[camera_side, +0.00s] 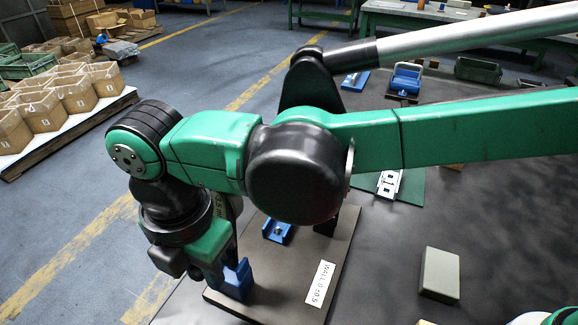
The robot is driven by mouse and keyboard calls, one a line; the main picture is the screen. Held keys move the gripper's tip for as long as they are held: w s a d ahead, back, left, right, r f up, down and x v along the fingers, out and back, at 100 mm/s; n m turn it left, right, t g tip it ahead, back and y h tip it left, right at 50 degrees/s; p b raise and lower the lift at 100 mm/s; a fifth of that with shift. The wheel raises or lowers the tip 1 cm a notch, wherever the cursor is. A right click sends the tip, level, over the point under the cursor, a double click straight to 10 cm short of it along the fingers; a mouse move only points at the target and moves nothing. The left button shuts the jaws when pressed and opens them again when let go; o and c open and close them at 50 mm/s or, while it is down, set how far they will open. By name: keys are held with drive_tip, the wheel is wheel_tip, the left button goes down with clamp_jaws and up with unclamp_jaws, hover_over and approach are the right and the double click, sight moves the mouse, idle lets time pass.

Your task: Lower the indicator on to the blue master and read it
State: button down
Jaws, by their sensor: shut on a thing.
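My gripper (192,268) is at the lower left, pointing down at the left edge of a dark plate (270,299). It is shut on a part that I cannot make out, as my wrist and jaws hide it. A blue block (237,281) stands right beside the jaws at the plate's left; I cannot tell whether they touch it. A thin dark post (237,213) rises above that block. A smaller blue slotted piece (277,231), perhaps the blue master, lies on the plate to the right of the gripper, apart from it. The indicator's dial is not visible.
A white label (320,284) reading "WALL 0 ± 0.5" lies on the plate. A grey-green block (439,274) is to the right. A metal stamped part (389,184) lies on a green mat (411,188) behind my arm. Cardboard boxes (75,92) stand far left.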

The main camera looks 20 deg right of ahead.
sight(238, 215)
drive_tip(key=shift+d+r, duration=0.1)
drive_tip(key=shift+w+d+r, duration=0.4)
drive_tip(key=shift+w+d, duration=0.15)
drive_tip(key=shift+w, duration=0.1)
drive_tip(key=shift+w+d+r, duration=0.2)
drive_tip(key=shift+w+d, duration=0.75)
drive_tip(key=shift+d, duration=0.05)
drive_tip(key=shift+w+d+f, duration=0.2)
drive_tip(key=shift+w+d, duration=0.3)
drive_tip(key=shift+w+d+f, duration=0.2)
drive_tip(key=shift+w+d, duration=0.25)
drive_tip(key=shift+w+d+f, duration=0.55)
drive_tip(key=shift+f, duration=0.1)
